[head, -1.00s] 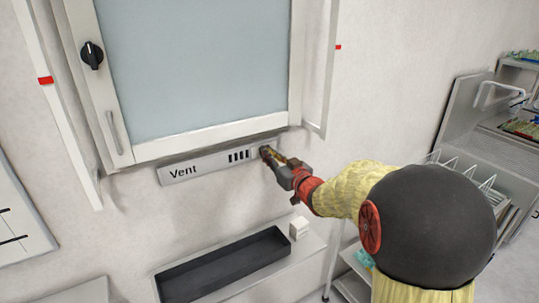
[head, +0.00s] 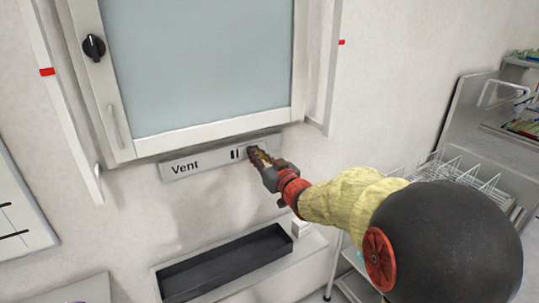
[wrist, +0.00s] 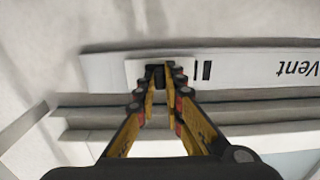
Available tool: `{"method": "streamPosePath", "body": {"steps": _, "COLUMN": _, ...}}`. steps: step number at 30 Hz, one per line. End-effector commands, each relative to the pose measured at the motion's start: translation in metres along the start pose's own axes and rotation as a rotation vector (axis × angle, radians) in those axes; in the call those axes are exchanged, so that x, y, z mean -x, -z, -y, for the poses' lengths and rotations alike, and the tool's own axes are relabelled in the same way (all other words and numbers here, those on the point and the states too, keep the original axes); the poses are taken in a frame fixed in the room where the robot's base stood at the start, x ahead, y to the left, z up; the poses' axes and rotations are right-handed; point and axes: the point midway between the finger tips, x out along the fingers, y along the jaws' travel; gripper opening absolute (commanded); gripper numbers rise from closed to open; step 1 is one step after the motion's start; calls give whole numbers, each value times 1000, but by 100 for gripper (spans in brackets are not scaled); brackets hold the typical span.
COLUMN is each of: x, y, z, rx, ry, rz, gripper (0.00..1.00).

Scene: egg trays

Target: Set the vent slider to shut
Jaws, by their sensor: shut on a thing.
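The vent panel (head: 213,160) is a grey strip marked "Vent" on the wall below the glazed door. Two dark slots (head: 235,154) show on it, just left of my gripper (head: 257,153). In the wrist view the panel (wrist: 250,69) appears upside down. A pale slider plate (wrist: 136,73) with a dark knob (wrist: 158,72) sits on it, beside the slots (wrist: 203,71). My gripper (wrist: 158,82) is shut on the knob, one finger on each side. In the head view my fingers hide the knob.
The glazed door (head: 198,70) with its black dial (head: 94,47) is just above the panel. Below is a ledge with a dark tray (head: 225,264) and a small white block (head: 301,227). A wire rack (head: 465,175) stands to the right.

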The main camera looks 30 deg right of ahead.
Motion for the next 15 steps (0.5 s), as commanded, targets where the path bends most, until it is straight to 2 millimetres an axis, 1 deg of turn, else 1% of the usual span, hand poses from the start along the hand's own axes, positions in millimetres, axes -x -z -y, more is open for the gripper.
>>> {"method": "streamPosePath", "body": {"steps": 1, "x": 0, "y": -1, "z": 13, "rx": 1, "ry": 5, "rz": -4, "gripper": 0}}
{"method": "streamPosePath", "body": {"steps": 3, "x": 0, "y": 0, "z": 24, "rx": 1, "ry": 5, "rz": -5, "gripper": 0}}
{"method": "streamPosePath", "body": {"steps": 6, "x": 0, "y": 0, "z": 34, "rx": 0, "ry": 3, "rz": -2, "gripper": 0}}
{"method": "streamPosePath", "body": {"steps": 9, "x": 0, "y": 1, "z": 37, "rx": 0, "ry": 2, "rz": -3, "gripper": 0}}
{"method": "streamPosePath", "body": {"steps": 15, "x": 0, "y": 1, "z": 38, "rx": 0, "ry": 2, "rz": -2, "gripper": 0}}
